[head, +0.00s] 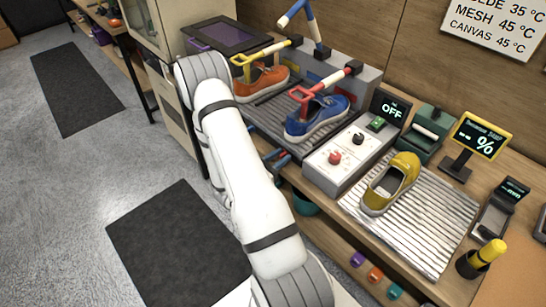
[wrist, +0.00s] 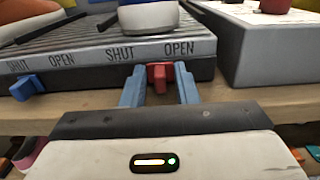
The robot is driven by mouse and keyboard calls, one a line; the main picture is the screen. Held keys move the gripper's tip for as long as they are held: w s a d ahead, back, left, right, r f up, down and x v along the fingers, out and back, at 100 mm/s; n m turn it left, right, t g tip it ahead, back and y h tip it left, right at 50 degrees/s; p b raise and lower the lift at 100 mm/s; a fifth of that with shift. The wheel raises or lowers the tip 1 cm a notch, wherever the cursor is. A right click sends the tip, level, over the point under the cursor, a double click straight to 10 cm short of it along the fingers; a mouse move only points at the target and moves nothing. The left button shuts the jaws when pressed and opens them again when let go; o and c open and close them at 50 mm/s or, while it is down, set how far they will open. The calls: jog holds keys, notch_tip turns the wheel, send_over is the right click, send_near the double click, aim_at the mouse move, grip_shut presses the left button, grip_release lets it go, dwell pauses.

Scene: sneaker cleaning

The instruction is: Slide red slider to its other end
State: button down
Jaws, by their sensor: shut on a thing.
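The red slider (wrist: 158,76) sticks out of the front edge of the ribbed grey tray (wrist: 95,50), between the words SHUT and OPEN, nearer OPEN. My gripper (wrist: 160,85) has its two blue fingers closed on either side of the red slider, shut on it. A blue slider (wrist: 27,87) sits on the same edge at the left, under the SHUT label there. In the head view the tray (head: 262,117) carries an orange sneaker (head: 262,82) and a blue sneaker (head: 316,118). The red slider cannot be made out there.
A grey control box (head: 335,160) with a red and a black knob stands right of the tray. It also shows in the wrist view (wrist: 262,55), close to my right finger. A yellow shoe (head: 390,183) lies on a ribbed mat (head: 425,220). Floor in front is open.

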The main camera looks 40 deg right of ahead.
jog(key=shift+s, duration=0.85)
jog(key=c, duration=1.5)
grip_release()
jog(key=shift+s, duration=0.1)
jog(key=shift+a, duration=0.2)
jog(key=a+b, duration=0.1)
jog(key=a, duration=0.6)
jog(key=shift+s+a+b, duration=0.1)
jog(key=shift+a+b, duration=0.1)
jog(key=shift+b, duration=0.2)
